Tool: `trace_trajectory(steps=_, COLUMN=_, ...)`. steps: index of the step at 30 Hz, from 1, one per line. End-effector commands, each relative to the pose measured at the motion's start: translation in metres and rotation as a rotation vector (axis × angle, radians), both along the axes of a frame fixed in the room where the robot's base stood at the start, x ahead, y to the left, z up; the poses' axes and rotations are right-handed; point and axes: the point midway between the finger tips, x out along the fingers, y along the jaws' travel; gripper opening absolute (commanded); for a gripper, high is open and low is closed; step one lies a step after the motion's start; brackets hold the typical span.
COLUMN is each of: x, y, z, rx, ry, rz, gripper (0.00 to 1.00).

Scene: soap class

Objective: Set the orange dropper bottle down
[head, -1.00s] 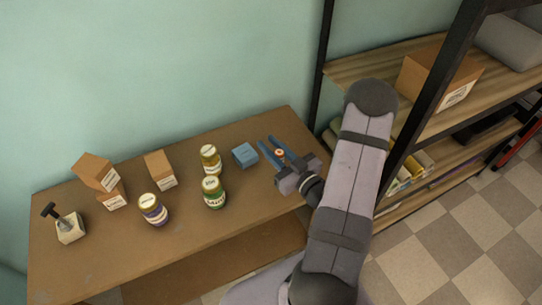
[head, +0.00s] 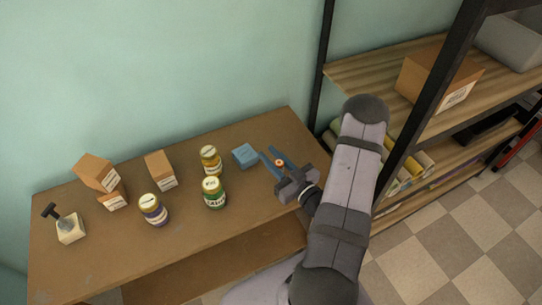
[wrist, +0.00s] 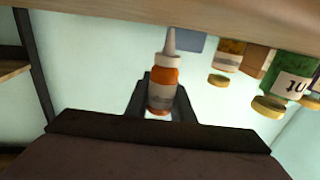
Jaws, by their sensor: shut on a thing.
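The orange dropper bottle (wrist: 163,80) is held between the fingers of my gripper (wrist: 160,100) in the wrist view. It has a pale label and a pale pointed nozzle. That view is upside down, with jar lids pointing down in the picture; the nozzle points toward the tabletop, so the bottle looks inverted. In the head view my gripper (head: 271,158) is shut on the bottle (head: 279,163) over the right part of the table (head: 250,208), and only its round end shows from above. I cannot tell whether the nozzle touches the table.
A blue box (head: 245,155) sits just left of my gripper. A yellow jar (head: 210,158), a green jar (head: 213,193) and a purple-labelled jar (head: 153,210) stand further left, with cardboard boxes (head: 160,169) and a pump bottle (head: 69,228). A shelf rack (head: 400,130) stands right.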

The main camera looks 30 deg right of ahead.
Motion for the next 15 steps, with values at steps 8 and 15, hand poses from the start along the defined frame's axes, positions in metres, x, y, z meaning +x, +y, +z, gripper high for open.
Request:
trace_trajectory(steps=8, x=0.0, y=0.0, z=-0.0033, rx=0.0, ry=0.001, rz=0.0, gripper=0.4)
trace_trajectory(steps=15, x=0.0, y=0.0, z=-0.0032, rx=0.0, ry=0.001, rz=0.0, gripper=0.4)
